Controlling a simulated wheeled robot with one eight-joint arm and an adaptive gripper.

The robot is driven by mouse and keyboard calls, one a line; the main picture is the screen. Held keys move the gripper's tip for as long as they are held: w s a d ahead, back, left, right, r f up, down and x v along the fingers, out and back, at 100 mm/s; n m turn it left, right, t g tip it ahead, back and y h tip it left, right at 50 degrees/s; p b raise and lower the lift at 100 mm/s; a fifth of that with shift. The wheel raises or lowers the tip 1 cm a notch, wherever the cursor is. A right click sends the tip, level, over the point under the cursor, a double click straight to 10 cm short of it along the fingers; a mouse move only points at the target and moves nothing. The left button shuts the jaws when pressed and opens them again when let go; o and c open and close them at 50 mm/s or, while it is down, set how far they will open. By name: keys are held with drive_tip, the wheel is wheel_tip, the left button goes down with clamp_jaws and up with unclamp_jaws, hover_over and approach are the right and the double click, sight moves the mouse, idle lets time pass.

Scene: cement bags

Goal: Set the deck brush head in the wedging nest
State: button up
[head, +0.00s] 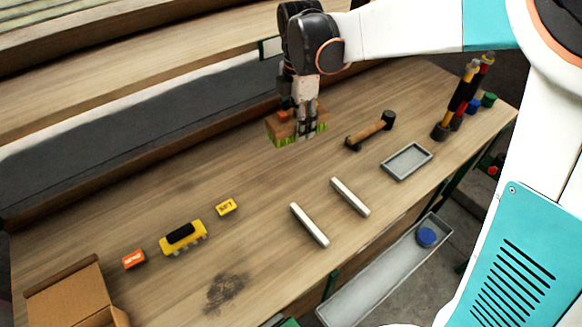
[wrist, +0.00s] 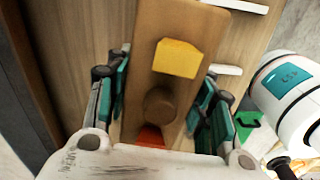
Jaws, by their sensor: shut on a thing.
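The deck brush head (head: 283,130), a brown wooden block with green bristles underneath, is held above the bench. My gripper (head: 307,130) is shut on it. In the wrist view the brush head (wrist: 165,25) is a long brown board with a yellow block and a round brown knob on top, between the teal-padded fingers (wrist: 160,110). Two pale parallel bars, the left one (head: 309,225) and the right one (head: 350,197), lie apart on the bench and look like the wedging nest. They are nearer the front edge than the brush head, with bare wood between them.
A mallet (head: 370,131) and a grey tray (head: 407,160) lie to the right. A yellow tool (head: 183,238), a yellow block (head: 226,207), an orange block (head: 133,259) and a cardboard box (head: 70,295) are at left. A trough (head: 375,285) runs below the front edge.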

sight(296, 180)
drive_tip(key=shift+w+a+r, duration=0.1)
drive_tip(key=shift+a+r, duration=0.05)
drive_tip(key=shift+a, duration=0.05)
wheel_tip(296, 180, down, 20)
drive_tip(key=b, duration=0.5)
drive_tip(key=shift+r, duration=0.2)
drive_tip(key=shift+b, duration=0.3)
drive_tip(key=shift+f, duration=0.2)
drive_tip(key=o, duration=1.3)
drive_tip(key=shift+r, duration=0.1)
